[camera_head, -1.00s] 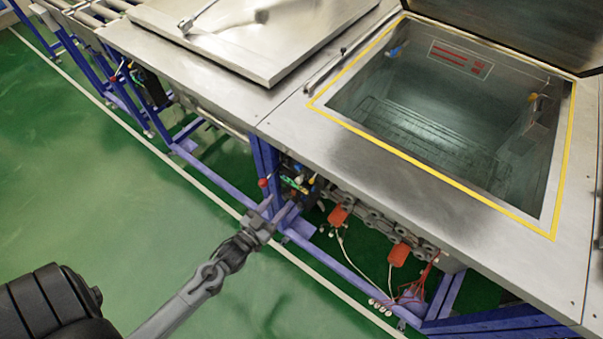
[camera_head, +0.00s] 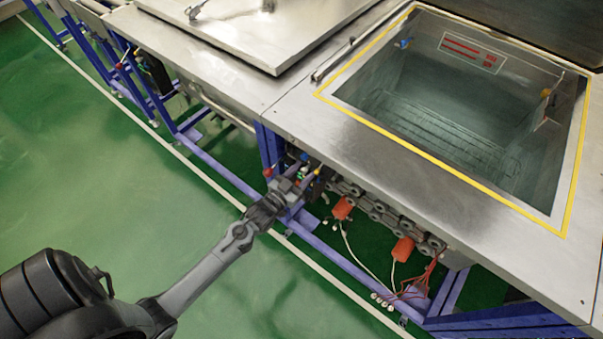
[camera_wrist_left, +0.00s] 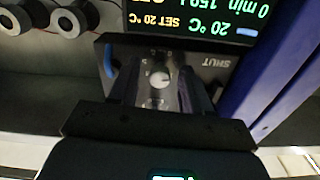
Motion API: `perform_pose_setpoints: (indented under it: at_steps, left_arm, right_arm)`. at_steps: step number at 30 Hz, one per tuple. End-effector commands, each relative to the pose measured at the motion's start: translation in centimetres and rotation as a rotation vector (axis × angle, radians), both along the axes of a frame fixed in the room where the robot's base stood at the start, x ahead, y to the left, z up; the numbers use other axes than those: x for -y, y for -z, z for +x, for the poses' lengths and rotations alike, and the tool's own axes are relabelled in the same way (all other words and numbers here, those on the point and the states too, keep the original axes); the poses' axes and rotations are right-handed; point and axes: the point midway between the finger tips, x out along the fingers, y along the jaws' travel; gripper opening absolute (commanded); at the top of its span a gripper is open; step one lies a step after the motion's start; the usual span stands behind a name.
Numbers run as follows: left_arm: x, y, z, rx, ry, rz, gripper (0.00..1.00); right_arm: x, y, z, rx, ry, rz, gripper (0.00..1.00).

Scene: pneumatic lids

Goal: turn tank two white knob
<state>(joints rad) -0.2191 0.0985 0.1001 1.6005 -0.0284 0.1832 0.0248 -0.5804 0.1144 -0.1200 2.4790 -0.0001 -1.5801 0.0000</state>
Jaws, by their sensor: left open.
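A small white knob (camera_wrist_left: 160,78) sits on a dark control panel (camera_wrist_left: 218,62) in the left wrist view, with markings around it and the word SHUT beside it, upside down. My left gripper (camera_wrist_left: 155,85) is open, with one finger on each side of the knob. I cannot tell whether the fingers touch it. In the head view my left gripper (camera_head: 298,172) is at the controls under the tank's front edge and hides much of them; the knob cannot be made out there. My right gripper is not in view.
A lit display (camera_wrist_left: 205,20) reads 20 °C, SET 20 °C. A blue frame post (camera_wrist_left: 262,75) stands close beside the panel. The open tank (camera_head: 430,105) has a yellow border above; a closed metal lid (camera_head: 255,35) is left. Orange boxes (camera_head: 403,249) with wires hang below.

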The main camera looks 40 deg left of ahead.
Motion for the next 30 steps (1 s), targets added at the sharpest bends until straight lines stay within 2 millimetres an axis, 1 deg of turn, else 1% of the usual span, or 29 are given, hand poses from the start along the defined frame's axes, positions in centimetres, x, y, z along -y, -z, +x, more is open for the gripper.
perform_pose_setpoints:
  at_steps: [7,15,16,17,25,30]
  left_arm:
    - [0.01,-0.01,0.04,0.000,0.000,0.000,0.48]
    - [0.00,0.00,0.02,0.000,0.000,0.000,0.07]
    - [0.01,0.00,0.02,0.000,0.000,0.000,0.02]
    - [0.00,0.00,0.02,0.000,0.000,0.000,0.00]
    - [-0.01,-0.06,0.02,-0.001,0.000,0.017,0.00]
    - [0.01,-0.15,0.02,-0.004,0.001,0.077,0.00]
  right_arm:
    - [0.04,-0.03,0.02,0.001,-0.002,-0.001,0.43]
    - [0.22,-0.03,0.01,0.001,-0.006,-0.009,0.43]
    - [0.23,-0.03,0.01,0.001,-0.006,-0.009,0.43]
    - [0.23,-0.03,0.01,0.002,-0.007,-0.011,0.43]
    - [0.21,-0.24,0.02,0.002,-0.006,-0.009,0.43]
    - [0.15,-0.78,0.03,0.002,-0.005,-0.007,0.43]
